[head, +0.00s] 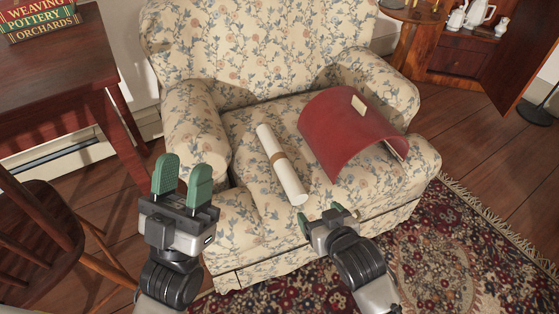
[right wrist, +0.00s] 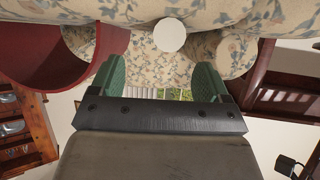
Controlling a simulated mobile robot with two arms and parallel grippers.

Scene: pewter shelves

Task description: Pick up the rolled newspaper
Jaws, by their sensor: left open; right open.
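The rolled newspaper (head: 285,173) is a white roll with a brown band around its middle. It lies on the seat of the floral armchair (head: 240,40), its near end toward my right gripper. My right gripper (head: 321,216) is open and empty, just in front of that near end. In the right wrist view the newspaper's round white end (right wrist: 171,35) shows beyond and between the green fingers (right wrist: 152,75). My left gripper (head: 182,177) is open and empty, left of the armchair's front, with its green fingers pointing up.
A curved red sheet (head: 340,130) sits on the seat right of the newspaper. A dark wooden table with books (head: 45,22) and a wooden chair (head: 50,230) stand at left. A cabinet (head: 460,55) with white jugs is at back right. A patterned rug (head: 450,250) covers the floor.

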